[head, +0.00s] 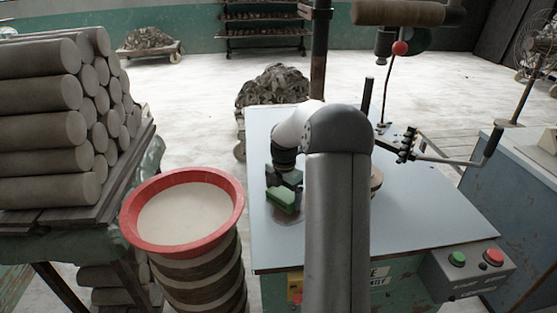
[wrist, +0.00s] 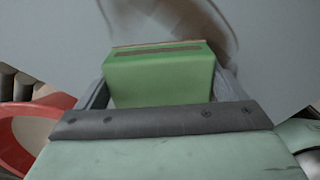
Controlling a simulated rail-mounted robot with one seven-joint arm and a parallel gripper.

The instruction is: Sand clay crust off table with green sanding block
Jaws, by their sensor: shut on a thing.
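The green sanding block (head: 281,200) is held in my gripper (head: 284,182) at the left part of the grey-blue table (head: 430,205). In the wrist view the green block (wrist: 160,76) sits between the two fingers of my gripper (wrist: 160,90), with a thin brownish layer along its far edge. A brownish clay smear (wrist: 195,25) lies on the table just beyond the block. In the head view a dark patch of it (head: 291,215) shows beside the block. I cannot tell whether the block touches the table. My arm hides the middle of the table.
A red-rimmed bucket (head: 130,222) stands left of the table. Stacked clay cylinders (head: 40,93) are at the far left. A lever handle (head: 450,160) and a post stand on the table's back right. A box with green and red buttons (head: 470,275) is at the front right.

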